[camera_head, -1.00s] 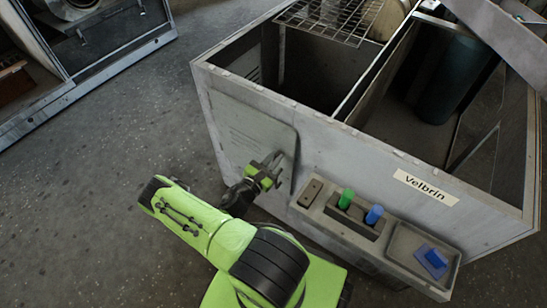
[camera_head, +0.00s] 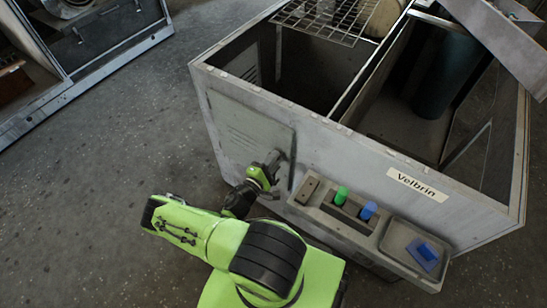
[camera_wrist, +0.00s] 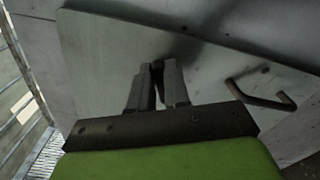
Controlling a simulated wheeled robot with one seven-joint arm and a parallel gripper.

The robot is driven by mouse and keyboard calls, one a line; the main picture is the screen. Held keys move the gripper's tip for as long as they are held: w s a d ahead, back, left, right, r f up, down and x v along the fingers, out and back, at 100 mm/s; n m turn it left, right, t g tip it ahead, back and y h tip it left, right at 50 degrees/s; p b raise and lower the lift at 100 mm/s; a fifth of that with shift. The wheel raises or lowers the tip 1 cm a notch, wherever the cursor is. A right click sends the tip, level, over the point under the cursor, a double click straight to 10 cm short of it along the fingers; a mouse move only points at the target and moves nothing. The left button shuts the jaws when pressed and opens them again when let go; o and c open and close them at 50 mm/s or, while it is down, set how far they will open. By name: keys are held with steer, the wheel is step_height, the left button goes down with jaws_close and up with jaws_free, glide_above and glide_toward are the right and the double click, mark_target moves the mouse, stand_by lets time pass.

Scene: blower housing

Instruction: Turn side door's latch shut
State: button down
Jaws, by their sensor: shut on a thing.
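The side door (camera_head: 240,130) is a grey panel with slots, lying flush or nearly flush in the housing's side wall. It fills much of the wrist view (camera_wrist: 95,50). My gripper (camera_head: 275,157) is at the door's right edge. In the wrist view, my gripper's fingers (camera_wrist: 158,68) are close together on a small dark piece at the door, which appears to be the latch. The fingers hide most of it, so its angle cannot be told. A bent bar handle (camera_wrist: 262,95) is on the door to the right of the fingers, apart from them.
A ledge (camera_head: 325,215) juts from the housing right of my gripper, with a green peg (camera_head: 341,196) and a blue peg (camera_head: 368,211). A tray (camera_head: 398,234) there holds a blue block (camera_head: 427,253). The housing (camera_head: 365,155) is open-topped.

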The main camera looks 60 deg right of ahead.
steer(key=m, duration=0.3)
steer(key=m+p, duration=0.1)
steer(key=shift+f+m, duration=0.25)
steer(key=shift+m, duration=0.05)
stand_by(0.5)
steer(key=c, duration=1.2)
jaws_free()
steer(key=shift+o, duration=0.2)
